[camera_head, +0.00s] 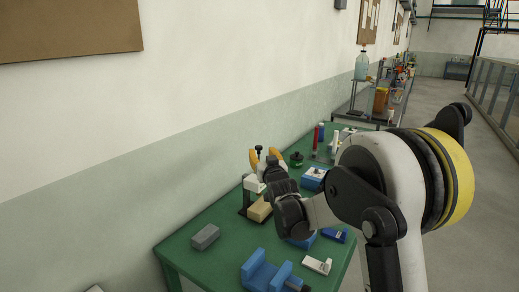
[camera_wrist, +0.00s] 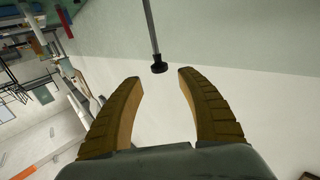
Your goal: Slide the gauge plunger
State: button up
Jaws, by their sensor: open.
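A thin grey rod with a dark round knob, likely the gauge plunger (camera_wrist: 158,65), hangs in from the top of the wrist view. The knob is close to the gap between my fingertips, with neither finger visibly touching it. My gripper (camera_wrist: 159,76) is open, with its two yellow-brown ribbed fingers spread. In the head view my gripper (camera_head: 263,153) is over the green table beside a small dark stand (camera_head: 246,196) with a white part. A dark knob (camera_head: 259,150) shows between the yellow fingers there. The gauge body is mostly hidden by my wrist.
The green table (camera_head: 190,250) runs along the wall. A tan block (camera_head: 259,209) lies by the stand, a grey block (camera_head: 205,237) at left, and a blue vise-like block (camera_head: 262,272) in front. Other small items stand farther back. The table's front left is mostly clear.

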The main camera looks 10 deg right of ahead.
jog(key=s, duration=0.6)
jog(key=s+f+g, duration=0.3)
jog(key=s, duration=1)
jog(key=s+f+g, duration=0.2)
jog(key=s+g, duration=0.2)
jog(key=s, duration=1)
jog(key=s+f+g, duration=0.3)
jog(key=s+g, duration=0.1)
jog(key=s, duration=1)
jog(key=shift+f, duration=0.3)
